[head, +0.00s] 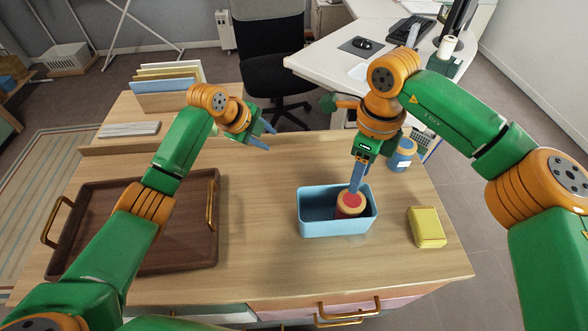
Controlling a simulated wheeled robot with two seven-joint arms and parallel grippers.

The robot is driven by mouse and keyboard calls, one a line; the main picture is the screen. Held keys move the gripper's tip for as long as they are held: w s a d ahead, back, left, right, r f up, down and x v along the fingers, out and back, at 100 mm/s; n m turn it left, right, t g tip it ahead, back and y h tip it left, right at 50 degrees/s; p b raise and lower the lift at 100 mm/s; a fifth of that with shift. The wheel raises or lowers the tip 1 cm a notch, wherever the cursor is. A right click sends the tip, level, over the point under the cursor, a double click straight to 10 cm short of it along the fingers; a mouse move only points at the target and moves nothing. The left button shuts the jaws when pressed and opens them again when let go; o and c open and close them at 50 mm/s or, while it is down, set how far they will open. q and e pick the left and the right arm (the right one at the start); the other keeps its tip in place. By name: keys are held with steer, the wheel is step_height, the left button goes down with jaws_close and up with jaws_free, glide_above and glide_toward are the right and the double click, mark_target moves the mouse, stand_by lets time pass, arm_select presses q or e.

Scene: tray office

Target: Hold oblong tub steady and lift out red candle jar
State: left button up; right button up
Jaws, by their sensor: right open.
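The light blue oblong tub (318,229) stands on the wooden desk right of centre. The red candle jar (351,210), with a red top and pale rim, stands inside the tub toward its right end. My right gripper (355,188) points down over the tub, open, with its fingertips at the jar's top; the fingers overlap in this view, and I cannot tell whether they touch the jar. My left gripper (268,137) is open and empty in the air, behind and left of the tub, with its fingers apart and clear of it.
A brown tray (183,236) with brass handles lies at left. A yellow block (426,228) sits right of the tub. A blue jar (401,160) stands behind my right gripper. A file holder (166,86) and grey slab (128,129) are at back left. Desk between tray and tub is clear.

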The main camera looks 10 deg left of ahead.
mark_target(297, 193)
steer(key=shift+d, duration=0.1)
arm_select(q)
steer(key=s+d+m+g+y, duration=0.1)
steer(key=s+d+m+g, duration=0.1)
steer(key=s+d+m, duration=0.1)
steer(key=s+d+r+m+g+y, duration=0.1)
steer(key=s+d+m, duration=0.2)
steer(key=s+m, duration=0.1)
steer(key=s+d+r+m+g+y, duration=0.1)
steer(key=s+d+m+g, duration=0.1)
steer(key=s+d+m, duration=0.1)
steer(key=shift+s+d+m+g, duration=0.3)
steer(key=shift+s+d, duration=0.05)
steer(key=shift+s, duration=0.2)
arm_select(e)
steer(key=shift+s, duration=0.1)
arm_select(q)
steer(key=shift+s+f, duration=0.25)
steer(key=shift+f, duration=0.05)
step_height(297, 193, down, 11)
steer(key=shift+w+f, duration=0.1)
steer(key=shift+f, duration=0.1)
jaws_close()
